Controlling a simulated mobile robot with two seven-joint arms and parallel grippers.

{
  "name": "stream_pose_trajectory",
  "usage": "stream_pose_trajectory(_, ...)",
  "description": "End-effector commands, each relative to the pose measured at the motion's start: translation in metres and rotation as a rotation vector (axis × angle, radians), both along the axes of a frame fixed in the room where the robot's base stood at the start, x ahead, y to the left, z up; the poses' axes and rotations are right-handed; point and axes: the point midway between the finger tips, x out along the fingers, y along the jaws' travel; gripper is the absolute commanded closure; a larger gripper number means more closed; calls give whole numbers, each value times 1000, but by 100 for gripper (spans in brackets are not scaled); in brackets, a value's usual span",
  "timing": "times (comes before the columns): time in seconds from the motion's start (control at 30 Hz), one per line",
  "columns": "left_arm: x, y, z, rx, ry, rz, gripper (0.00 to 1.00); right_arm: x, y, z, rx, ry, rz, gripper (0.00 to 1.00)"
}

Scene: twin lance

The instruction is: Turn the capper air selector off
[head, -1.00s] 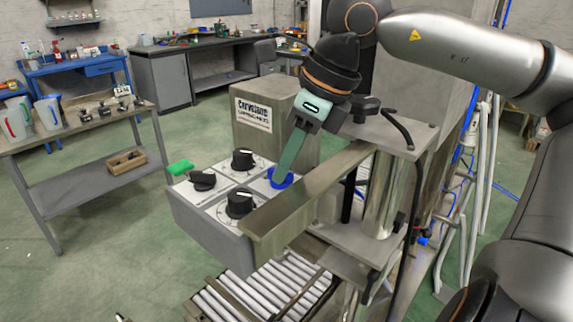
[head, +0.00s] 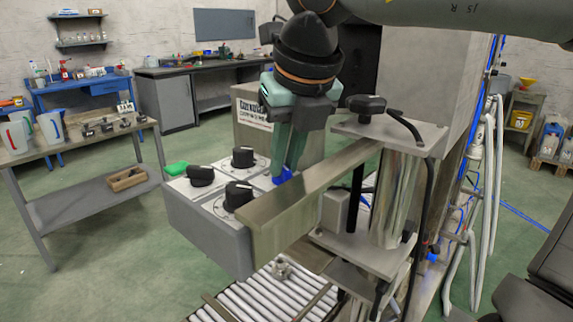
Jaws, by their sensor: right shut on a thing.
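The control panel (head: 208,222) is a grey box with white plates on top. It carries black knobs (head: 238,195) and, at its right corner, a small blue selector knob (head: 283,176). My right gripper (head: 286,168) reaches down from above, with its green fingers closed around the blue knob. The fingers hide much of the knob, so I cannot read its pointer or markings. My left gripper is not in view.
A steel bar (head: 310,188) runs close beside the panel's right side. Behind stands a grey box with a sign (head: 253,108), partly hidden by my gripper. A roller conveyor (head: 262,298) lies below.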

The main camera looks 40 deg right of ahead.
Motion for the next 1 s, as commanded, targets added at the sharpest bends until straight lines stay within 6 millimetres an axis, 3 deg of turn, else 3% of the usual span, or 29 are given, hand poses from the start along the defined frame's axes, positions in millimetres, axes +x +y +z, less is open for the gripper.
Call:
stream_pose_trajectory(0.77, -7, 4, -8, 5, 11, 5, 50, 1, 1, 1, 1, -2, -106, 100)
stream_pose_trajectory(0.8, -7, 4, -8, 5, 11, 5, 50, 1, 1, 1, 1, -1, -105, 83)
stream_pose_trajectory(1.0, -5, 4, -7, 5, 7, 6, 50, 1, 1, 0, 1, 0, -105, 61)
